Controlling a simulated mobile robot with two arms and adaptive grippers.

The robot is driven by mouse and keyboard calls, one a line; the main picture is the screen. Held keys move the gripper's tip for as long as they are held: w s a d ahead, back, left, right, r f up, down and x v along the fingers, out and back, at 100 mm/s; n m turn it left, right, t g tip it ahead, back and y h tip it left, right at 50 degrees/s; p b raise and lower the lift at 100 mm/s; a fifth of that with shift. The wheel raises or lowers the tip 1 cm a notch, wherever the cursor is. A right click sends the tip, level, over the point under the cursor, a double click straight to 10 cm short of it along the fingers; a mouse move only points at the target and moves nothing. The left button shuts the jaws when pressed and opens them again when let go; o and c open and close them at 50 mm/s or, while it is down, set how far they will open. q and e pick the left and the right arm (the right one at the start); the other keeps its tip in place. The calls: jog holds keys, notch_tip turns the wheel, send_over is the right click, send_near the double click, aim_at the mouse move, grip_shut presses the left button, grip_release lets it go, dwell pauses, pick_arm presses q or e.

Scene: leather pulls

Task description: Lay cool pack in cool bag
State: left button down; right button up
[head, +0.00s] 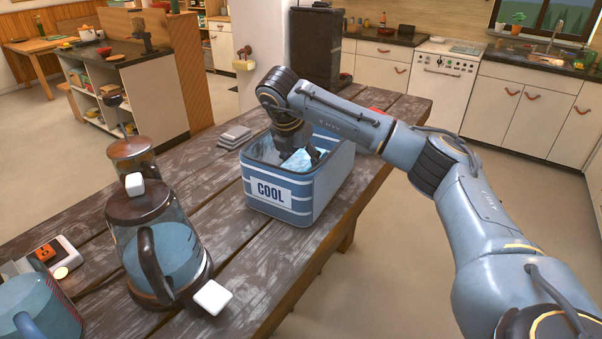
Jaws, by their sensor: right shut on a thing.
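The blue striped cool bag (262,212) labelled COOL stands open on the wooden table, in the middle of the head view. The light blue cool pack (297,160) is inside the bag's opening, tilted, with its lower part hidden by the bag's front wall. My right gripper (303,157) reaches down into the bag from above and is shut on the cool pack. Its fingertips are partly hidden by the pack and the bag. Whether the pack touches the bag's floor cannot be told. My left gripper is not in view.
Grey folded cloths (235,136) lie just left of the bag. A blue vessel (38,310) stands at front left.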

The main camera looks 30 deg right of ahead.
jog(key=shift+w+f+p, duration=0.1)
jog(key=shift+f+p, duration=0.35)
jog(key=shift+f, duration=1.55)
jog(key=o, duration=1.6)
jog(key=b+v, duration=0.2)
jog(key=v, duration=0.9)
jog(key=shift+a+r, duration=0.1)
jog(key=shift+s+a+r, duration=0.1)
jog(key=shift+s+r, duration=0.1)
jog(key=shift+r, duration=0.2)
